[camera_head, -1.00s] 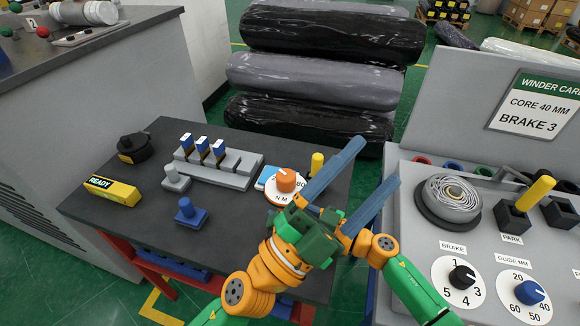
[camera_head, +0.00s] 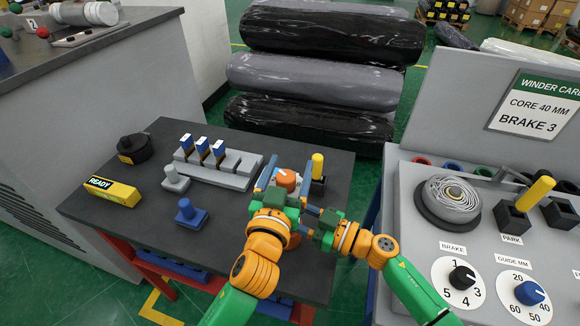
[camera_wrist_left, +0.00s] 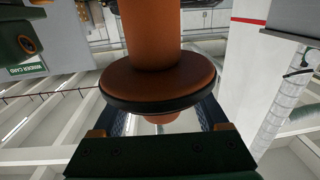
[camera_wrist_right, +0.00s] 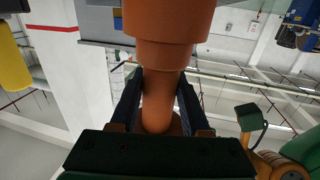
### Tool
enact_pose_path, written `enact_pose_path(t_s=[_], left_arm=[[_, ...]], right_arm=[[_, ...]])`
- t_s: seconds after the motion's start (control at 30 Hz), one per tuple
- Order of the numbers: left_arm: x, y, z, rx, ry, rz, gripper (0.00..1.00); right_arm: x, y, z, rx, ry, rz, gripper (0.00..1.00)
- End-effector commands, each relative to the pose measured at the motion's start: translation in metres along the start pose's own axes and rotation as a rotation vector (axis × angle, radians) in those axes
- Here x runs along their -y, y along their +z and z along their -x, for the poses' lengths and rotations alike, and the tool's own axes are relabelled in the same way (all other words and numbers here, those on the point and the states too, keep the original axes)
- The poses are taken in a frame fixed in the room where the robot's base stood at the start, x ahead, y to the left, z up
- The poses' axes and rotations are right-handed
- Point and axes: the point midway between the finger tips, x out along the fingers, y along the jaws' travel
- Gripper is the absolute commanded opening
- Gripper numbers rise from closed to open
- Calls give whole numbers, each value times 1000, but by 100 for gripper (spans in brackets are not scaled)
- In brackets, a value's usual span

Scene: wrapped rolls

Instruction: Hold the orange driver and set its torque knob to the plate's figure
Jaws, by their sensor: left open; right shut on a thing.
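The orange driver (camera_head: 286,177) stands upright near the table's right side, with its orange torque knob and white pointer mark on top. My left gripper (camera_head: 284,186) is open, with its blue fingers on either side of the knob. In the left wrist view the driver's broad orange flange (camera_wrist_left: 160,80) with a dark rim lies between the fingers. My right gripper (camera_head: 307,220) comes in from the right, lower down. In the right wrist view its fingers are shut on the driver's narrower orange handle (camera_wrist_right: 160,95). The dial's figures are hidden in the head view.
A winder card (camera_head: 538,105) reads CORE 40 MM, BRAKE 3. A yellow-topped piece (camera_head: 318,166) stands close right of the driver. A grey rack (camera_head: 222,166), a blue knobbed piece (camera_head: 187,212) and a READY box (camera_head: 112,190) lie left. The table's front left is clear.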

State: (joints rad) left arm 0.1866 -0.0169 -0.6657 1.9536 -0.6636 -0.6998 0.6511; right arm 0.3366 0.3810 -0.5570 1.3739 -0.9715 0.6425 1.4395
Motion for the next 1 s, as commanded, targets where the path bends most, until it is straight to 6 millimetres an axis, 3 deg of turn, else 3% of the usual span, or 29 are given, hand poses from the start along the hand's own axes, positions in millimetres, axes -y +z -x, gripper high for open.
enact_pose_path(t_s=[0.27,0.5,0.57,1.0], left_arm=[[0,0,-3,-1,0,0,76],[0,0,-3,-1,1,-1,12],[0,0,-3,-1,1,-1,0],[-4,1,-3,0,114,-6,0]], right_arm=[[0,0,0,1,1,0,0],[0,0,0,1,1,0,0],[0,0,0,1,1,0,0],[0,0,0,0,1,1,0]])
